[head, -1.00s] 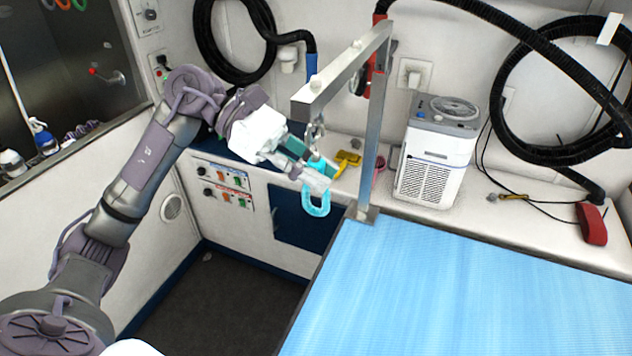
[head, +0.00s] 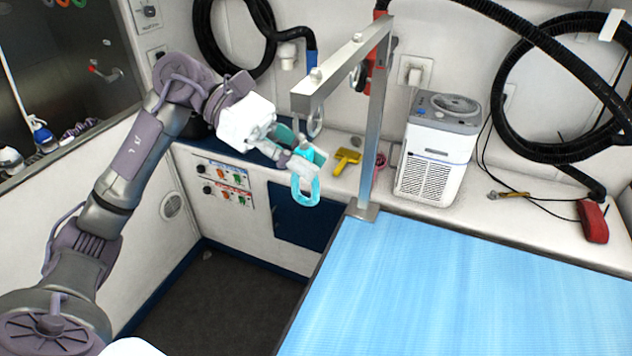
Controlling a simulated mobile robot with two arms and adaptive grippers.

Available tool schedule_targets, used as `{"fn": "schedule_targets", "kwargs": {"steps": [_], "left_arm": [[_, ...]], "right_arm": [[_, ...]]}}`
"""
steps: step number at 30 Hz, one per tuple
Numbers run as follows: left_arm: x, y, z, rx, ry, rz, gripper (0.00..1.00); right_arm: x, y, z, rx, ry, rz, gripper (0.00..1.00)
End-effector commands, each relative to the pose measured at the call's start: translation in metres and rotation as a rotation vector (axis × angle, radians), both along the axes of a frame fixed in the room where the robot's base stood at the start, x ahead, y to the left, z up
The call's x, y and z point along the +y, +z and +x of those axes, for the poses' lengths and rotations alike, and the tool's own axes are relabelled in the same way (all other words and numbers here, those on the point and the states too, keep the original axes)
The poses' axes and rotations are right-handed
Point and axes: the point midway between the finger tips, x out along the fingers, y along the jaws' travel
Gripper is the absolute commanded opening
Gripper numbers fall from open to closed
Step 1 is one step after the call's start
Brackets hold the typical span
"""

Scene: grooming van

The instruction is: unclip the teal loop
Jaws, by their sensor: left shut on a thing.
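The teal loop (head: 305,191) is in the fingers of my left gripper (head: 303,162). Its lower end hangs below the fingertips, and its upper part shows teal beside and behind them. A metal ring (head: 315,122) hangs from the grooming arm (head: 340,70), just above and to the right of the loop. A gap shows between the ring and the gripper; the loop looks apart from the ring. A small metal piece, perhaps its clip, shows at the top of the loop by the fingers. My right gripper is not in view.
The grooming arm's post (head: 374,130) stands at the corner of the blue table (head: 470,290). A yellow tool (head: 346,159) lies on the counter behind, left of a white machine (head: 438,150). Black hoses hang on the wall. Floor below the loop is clear.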

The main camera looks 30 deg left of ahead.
Motion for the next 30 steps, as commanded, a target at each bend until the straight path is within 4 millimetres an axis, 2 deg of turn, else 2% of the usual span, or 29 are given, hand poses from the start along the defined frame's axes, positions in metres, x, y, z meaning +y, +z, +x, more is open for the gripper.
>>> {"fn": "schedule_targets", "kwargs": {"steps": [19, 30], "left_arm": [[0.026, 0.0, -0.001, 0.0, 0.002, -0.001, 0.0], [0.028, 0.0, -0.002, 0.0, 0.001, 0.0, 0.0]], "right_arm": [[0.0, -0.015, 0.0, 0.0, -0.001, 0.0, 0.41], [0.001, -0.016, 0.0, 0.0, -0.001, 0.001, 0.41]]}}
